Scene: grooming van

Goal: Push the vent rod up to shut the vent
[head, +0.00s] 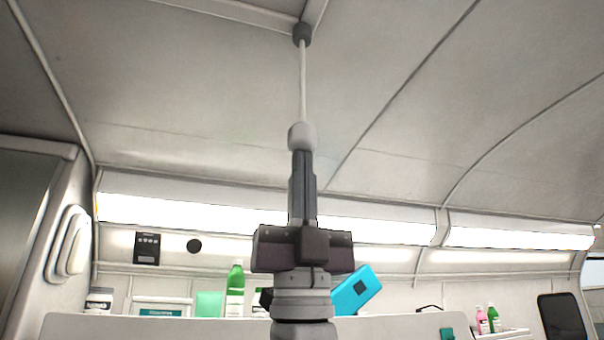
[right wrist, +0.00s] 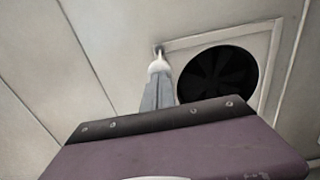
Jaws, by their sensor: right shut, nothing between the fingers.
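The vent rod (head: 303,85) is thin and white and hangs from a dark grey collar (head: 302,35) at the ceiling. Its lower end is a pale rounded knob (head: 302,136). My right gripper (head: 302,156) points straight up with its fingers together and empty. Its tips are right under the knob and look in contact, though a small gap cannot be ruled out. In the right wrist view the knob (right wrist: 158,66) shows just above the fingertips (right wrist: 159,80). The vent (right wrist: 217,74) is a dark round fan in a pale square frame. My left gripper is not in view.
A shelf behind my arm holds a green bottle (head: 235,290), a tilted blue box (head: 357,291) and a white jar (head: 99,301). Small pink and green bottles stand at the right. The space around the rod is clear below the ceiling panels.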

